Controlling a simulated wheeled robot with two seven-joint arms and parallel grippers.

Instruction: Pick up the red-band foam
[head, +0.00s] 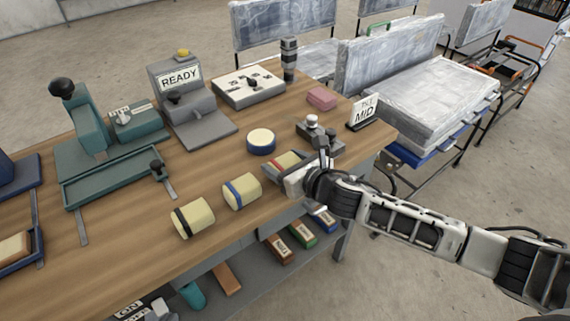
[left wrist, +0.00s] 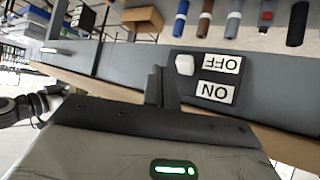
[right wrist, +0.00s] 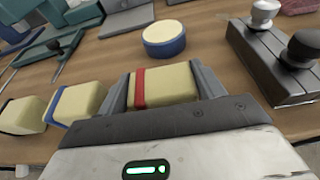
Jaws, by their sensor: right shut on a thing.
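The red-band foam (head: 284,161) is a cream block with a red band, at the right front part of the wooden table. My right gripper (head: 288,171) is around it, and the right wrist view shows the foam (right wrist: 168,84) between its two fingers (right wrist: 165,88). The foam appears to be at table level; I cannot tell whether it touches the table. My left gripper (left wrist: 163,88) has its fingers together, with nothing visible between them. It is low by the table front, near an ON/OFF plate (left wrist: 207,77) with a white knob.
A blue-band foam (head: 241,191) and a black-band foam (head: 193,217) lie left of it. A round blue-edged pad (head: 261,141) is behind. A grey block with knobs (head: 320,137) and a MID sign (head: 363,113) stand to the right. Bare wood lies between them.

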